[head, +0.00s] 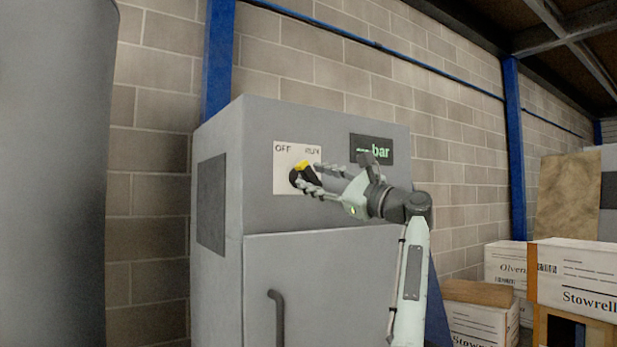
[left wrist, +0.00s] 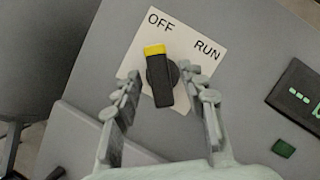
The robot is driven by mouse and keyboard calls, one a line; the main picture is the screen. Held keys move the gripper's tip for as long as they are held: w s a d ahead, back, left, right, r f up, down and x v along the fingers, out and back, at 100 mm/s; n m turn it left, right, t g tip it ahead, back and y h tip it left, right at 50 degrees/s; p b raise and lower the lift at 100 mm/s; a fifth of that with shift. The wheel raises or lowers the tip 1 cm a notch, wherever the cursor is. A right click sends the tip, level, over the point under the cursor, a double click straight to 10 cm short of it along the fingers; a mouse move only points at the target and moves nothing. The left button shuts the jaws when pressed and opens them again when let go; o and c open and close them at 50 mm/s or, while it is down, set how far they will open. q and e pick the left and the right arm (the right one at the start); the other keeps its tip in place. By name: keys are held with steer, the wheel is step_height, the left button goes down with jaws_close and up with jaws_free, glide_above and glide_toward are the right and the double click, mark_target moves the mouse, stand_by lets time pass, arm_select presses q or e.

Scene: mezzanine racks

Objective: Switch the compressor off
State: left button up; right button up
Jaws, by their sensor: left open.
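The compressor is a grey cabinet (head: 320,210) against the block wall. On its front is a pale plate (head: 284,180) marked OFF at left and RUN at right. A black rotary switch with a yellow tip (head: 302,165) sits on the plate. In the left wrist view the switch (left wrist: 160,80) has its yellow end towards OFF; in the head view the tip lies between the two labels, partly behind fingers. My left gripper (head: 318,180) is open at the switch. In the left wrist view its fingers (left wrist: 165,92) stand on both sides of the handle, with gaps showing. My right gripper is out of view.
A dark display (head: 385,150) with green "bar" text is right of the plate, partly covered by my gripper. A handle (head: 277,310) is on the lower door. A large grey cylinder (head: 55,170) stands at left. Cartons (head: 575,275) are stacked at right.

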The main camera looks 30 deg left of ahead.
arm_select(q)
steer(key=v, duration=0.9)
steer(key=shift+d, duration=0.2)
steer(key=shift+f, duration=0.1)
